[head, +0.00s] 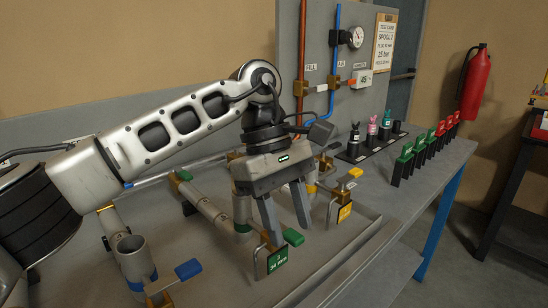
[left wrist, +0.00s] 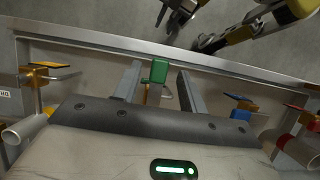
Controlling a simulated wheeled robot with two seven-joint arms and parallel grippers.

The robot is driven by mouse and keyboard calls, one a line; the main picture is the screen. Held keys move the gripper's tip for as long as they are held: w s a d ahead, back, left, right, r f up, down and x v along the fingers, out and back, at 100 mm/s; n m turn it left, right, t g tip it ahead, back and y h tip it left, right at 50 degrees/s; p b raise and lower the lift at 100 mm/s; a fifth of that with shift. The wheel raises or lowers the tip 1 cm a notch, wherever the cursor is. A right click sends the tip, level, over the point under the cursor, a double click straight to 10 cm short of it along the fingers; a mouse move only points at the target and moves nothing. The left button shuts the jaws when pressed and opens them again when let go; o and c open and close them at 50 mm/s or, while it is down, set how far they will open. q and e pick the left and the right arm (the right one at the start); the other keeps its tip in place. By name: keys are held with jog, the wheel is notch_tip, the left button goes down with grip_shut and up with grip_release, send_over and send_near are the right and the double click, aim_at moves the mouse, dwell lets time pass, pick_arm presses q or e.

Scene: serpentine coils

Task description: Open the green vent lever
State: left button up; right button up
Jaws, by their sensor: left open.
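The green vent lever (head: 293,237) has a green handle on a small brass valve at the front of the bench tray, next to a green label plate (head: 277,259). My left gripper (head: 290,234) reaches down over it with its fingers open. In the left wrist view the green handle (left wrist: 158,71) lies between the two spread fingers, apart from both. The valve below the handle is partly hidden by the gripper body. My right gripper cannot be made out in either view.
A blue lever (head: 188,269) and an open pipe end (head: 133,255) stand to the left. A yellow label plate (head: 344,212) and a yellow lever (head: 355,172) are to the right. The raised tray edge (left wrist: 240,62) runs close by. Green and red tags (head: 403,158) stand farther right.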

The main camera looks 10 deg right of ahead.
pick_arm(q)
jog(key=p+v, duration=0.4)
jog(key=v, duration=1.2)
jog(key=shift+d, duration=0.15)
pick_arm(e)
jog(key=shift+s+d+r, duration=0.1)
jog(key=shift+d+r, duration=0.3)
jog(key=shift+r, duration=0.4)
pick_arm(q)
jog(key=shift+s+f, duration=0.1)
pick_arm(e)
jog(key=shift+s, duration=0.1)
